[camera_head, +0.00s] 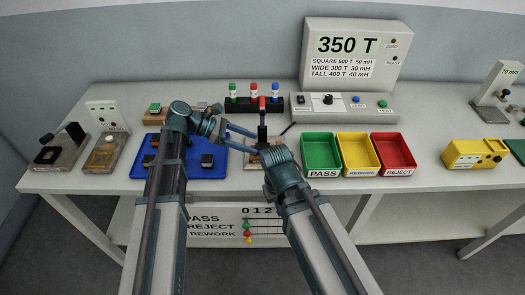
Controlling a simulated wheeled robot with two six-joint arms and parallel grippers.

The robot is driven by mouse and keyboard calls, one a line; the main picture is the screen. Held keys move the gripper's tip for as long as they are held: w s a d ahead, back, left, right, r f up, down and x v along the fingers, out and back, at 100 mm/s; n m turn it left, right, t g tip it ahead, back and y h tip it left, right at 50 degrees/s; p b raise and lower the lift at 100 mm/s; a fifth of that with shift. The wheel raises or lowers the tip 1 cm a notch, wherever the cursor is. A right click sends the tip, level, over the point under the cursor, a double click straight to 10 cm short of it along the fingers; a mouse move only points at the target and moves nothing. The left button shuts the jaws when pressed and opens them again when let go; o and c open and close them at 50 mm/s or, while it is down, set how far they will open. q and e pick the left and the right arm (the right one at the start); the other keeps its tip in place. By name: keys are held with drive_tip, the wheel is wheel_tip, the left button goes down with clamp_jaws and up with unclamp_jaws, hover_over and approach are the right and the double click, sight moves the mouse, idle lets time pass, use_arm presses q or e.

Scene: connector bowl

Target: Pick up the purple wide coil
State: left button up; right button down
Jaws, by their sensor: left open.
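My left gripper (248,142) reaches right from its wrist, its two thin blue fingers apart. Its fingertips are close to a small fixture (262,136) with a black upright post and red top; I cannot tell whether they touch it. I cannot pick out a purple wide coil for certain. Small dark coil-like parts lie on the blue tray (222,171), one at its right side (207,161), and my left arm hides part of the tray.
Green (321,167), yellow (357,166) and red (393,165) bins stand right of my arms. Behind are a meter (352,58) reading 350 T and a black rack (254,104) with coloured parts. Grey devices (62,154) stand at left.

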sight(260, 146)
use_arm(q)
drive_tip(key=b+x, duration=0.2)
drive_tip(key=x, duration=0.3)
drive_tip(key=shift+w+a+f+b, duration=0.15)
drive_tip(key=shift+a+f+b, duration=0.05)
drive_tip(key=shift+b, duration=0.15)
drive_tip(key=shift+d, duration=0.25)
clamp_jaws()
